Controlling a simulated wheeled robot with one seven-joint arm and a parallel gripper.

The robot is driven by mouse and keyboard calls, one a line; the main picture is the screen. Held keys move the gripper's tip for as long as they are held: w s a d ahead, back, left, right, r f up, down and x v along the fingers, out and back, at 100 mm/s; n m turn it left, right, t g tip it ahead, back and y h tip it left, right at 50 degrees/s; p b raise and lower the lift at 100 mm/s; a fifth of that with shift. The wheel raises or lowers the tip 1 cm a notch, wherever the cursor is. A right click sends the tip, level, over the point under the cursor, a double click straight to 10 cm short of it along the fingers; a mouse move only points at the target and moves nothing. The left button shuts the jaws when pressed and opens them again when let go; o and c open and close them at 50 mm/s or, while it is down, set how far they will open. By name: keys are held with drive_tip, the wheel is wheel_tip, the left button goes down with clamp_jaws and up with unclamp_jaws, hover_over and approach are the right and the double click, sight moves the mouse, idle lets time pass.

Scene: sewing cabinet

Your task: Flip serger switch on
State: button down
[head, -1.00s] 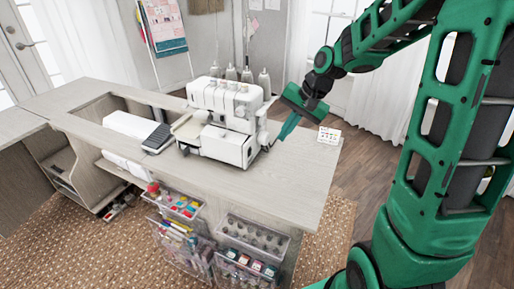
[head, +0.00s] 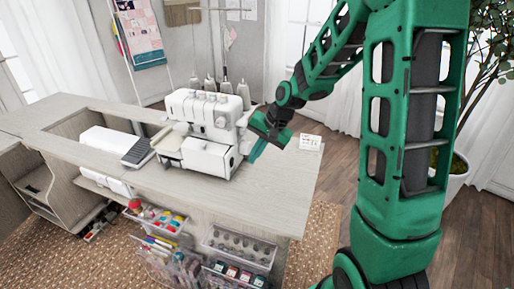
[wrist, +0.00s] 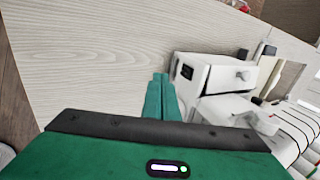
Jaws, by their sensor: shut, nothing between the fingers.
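The white serger (head: 203,152) stands upright on the cabinet top, with thread cones behind it. My gripper (head: 254,155) is shut and empty, just right of the serger, its fingers pointing down toward its right side. In the wrist view the shut green fingers (wrist: 161,98) are close beside the serger's end face (wrist: 192,75). A small dark rectangular switch (wrist: 187,71) shows on that face, just right of the fingertips. I cannot tell whether the fingers touch the serger, nor which way the switch is set. The head view does not show the switch.
The wooden cabinet top (head: 270,195) is clear in front of the serger and to its right. A small white card (head: 310,142) lies near the right edge. A white machine with a dark pedal (head: 138,152) is at left. Clear drawers (head: 240,246) hang in front.

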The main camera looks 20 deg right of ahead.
sight(233, 163)
drive_tip(key=shift+w+a+f, duration=0.3)
drive_tip(key=shift+w+a, duration=0.3)
drive_tip(key=shift+w+a+f, duration=0.25)
drive_tip(key=shift+w+a, duration=0.3)
drive_tip(key=shift+a, duration=0.05)
drive_tip(key=shift+w+a+f, duration=0.3)
drive_tip(key=shift+w+a, duration=0.3)
drive_tip(key=shift+a, duration=0.1)
